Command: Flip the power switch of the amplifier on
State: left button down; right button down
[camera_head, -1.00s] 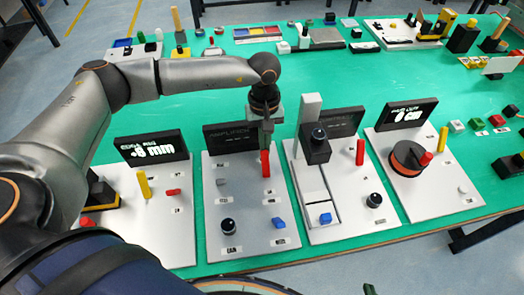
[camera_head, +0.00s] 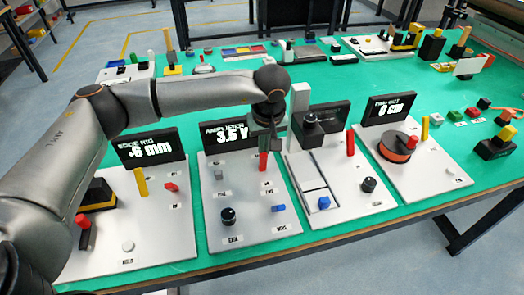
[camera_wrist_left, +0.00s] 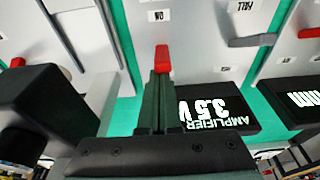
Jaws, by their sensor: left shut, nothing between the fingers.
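The amplifier panel (camera_head: 240,215) is the light grey board second from the left in the head view. Its display (camera_head: 231,136) is lit and reads 3.5 V; the lit display (camera_wrist_left: 215,112) also shows upside down in the wrist view. A red lever (camera_head: 263,164) stands at the panel's upper right. In the wrist view the red lever tip (camera_wrist_left: 162,60) is right at the ends of my left gripper's fingers (camera_wrist_left: 158,88), near an ON label. My left gripper (camera_head: 266,143) is shut and empty, just behind the lever. Whether it touches the lever I cannot tell. My right gripper is not in view.
The amplifier panel also has a black knob (camera_head: 229,216) and a blue button (camera_head: 278,208). Close on its right is a panel with a tall grey post (camera_head: 299,99) and a dark display. On its left is the edge rig panel (camera_head: 150,225).

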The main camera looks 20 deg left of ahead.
pick_arm(q)
jog(key=shift+s+d+f, duration=0.15)
jog(key=shift+s+d, duration=0.2)
jog(key=shift+s, duration=0.05)
jog(key=shift+w, duration=0.1)
jog(key=shift+p+v, duration=0.35)
jog(key=shift+v, duration=0.55)
jog(key=shift+w+a, duration=0.15)
jog(key=shift+a, duration=0.05)
